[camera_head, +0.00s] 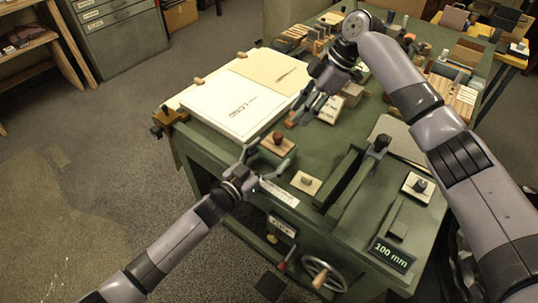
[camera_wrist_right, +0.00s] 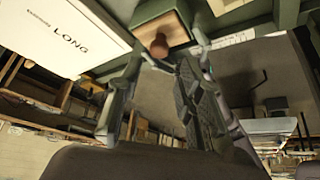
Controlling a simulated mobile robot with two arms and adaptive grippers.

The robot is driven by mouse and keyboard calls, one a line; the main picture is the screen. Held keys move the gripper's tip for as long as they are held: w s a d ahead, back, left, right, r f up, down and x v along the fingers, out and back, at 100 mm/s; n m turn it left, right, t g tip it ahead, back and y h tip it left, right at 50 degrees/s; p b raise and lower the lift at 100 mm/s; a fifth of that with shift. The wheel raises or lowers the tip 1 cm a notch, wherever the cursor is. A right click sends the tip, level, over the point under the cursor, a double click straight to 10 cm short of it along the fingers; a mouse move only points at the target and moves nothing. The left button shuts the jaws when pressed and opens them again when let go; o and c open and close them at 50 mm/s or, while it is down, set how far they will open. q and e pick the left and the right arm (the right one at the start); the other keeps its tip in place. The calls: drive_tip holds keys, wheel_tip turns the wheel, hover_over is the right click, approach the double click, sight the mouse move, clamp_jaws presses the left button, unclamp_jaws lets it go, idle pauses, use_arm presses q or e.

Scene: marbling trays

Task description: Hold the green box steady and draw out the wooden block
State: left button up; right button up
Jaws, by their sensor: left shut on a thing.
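The wooden block (camera_head: 286,148), with a dark red-brown knob (camera_head: 278,137) on it, sits at the near edge of the green bench. In the right wrist view the block (camera_wrist_right: 172,24) and its round knob (camera_wrist_right: 159,46) show beyond the fingertips. The green box (camera_head: 268,158) shows only as a little green around the block. My left gripper (camera_head: 262,160) is shut on the box from the front edge side. My right gripper (camera_head: 306,108) is open and empty, above and behind the block, apart from the knob. Its spread fingers (camera_wrist_right: 157,82) also show in the right wrist view.
A white board marked LONG (camera_wrist_right: 62,35) lies left of the block; it is the white sheet (camera_head: 235,104) in the head view. A small pale plate with a knob (camera_head: 307,183) and a long dark green bar (camera_head: 352,180) stand to the right. Several blocks crowd the bench's back.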

sight(280, 143)
idle(0.4)
drive_tip(key=shift+o, duration=1.3)
drive_tip(key=shift+s+a+f, duration=0.1)
drive_tip(key=shift+s+f, duration=0.05)
drive_tip(key=shift+f, duration=0.05)
drive_tip(key=o, duration=0.4)
drive_tip(key=s+f+m, duration=0.1)
drive_tip(key=a+m+t+h, duration=0.1)
drive_tip(key=m, duration=0.1)
drive_tip(key=shift+s+a+f+m, duration=0.2)
drive_tip(key=shift+s+f+m, duration=0.1)
drive_tip(key=shift+s+f, duration=0.1)
drive_tip(key=shift+o, duration=1.3)
drive_tip(key=m, duration=0.1)
drive_tip(key=m+t, duration=0.1)
drive_tip(key=s, duration=0.1)
drive_tip(key=shift+a+f+m+t+h, duration=0.15)
drive_tip(key=shift+a+m+t+h, duration=0.15)
drive_tip(key=shift+m+h, duration=0.1)
drive_tip(key=a+f+m, duration=0.1)
drive_tip(key=f, duration=0.2)
drive_tip(key=w+a+f+m, duration=0.1)
drive_tip(key=f, duration=0.3)
drive_tip(key=w+a+f+t, duration=0.1)
drive_tip(key=f, duration=0.2)
drive_tip(key=shift+w+a+f+m, duration=0.1)
drive_tip(key=shift+a+f+m, duration=0.1)
drive_tip(key=shift+f+m, duration=0.2)
drive_tip(key=shift+c, duration=0.4)
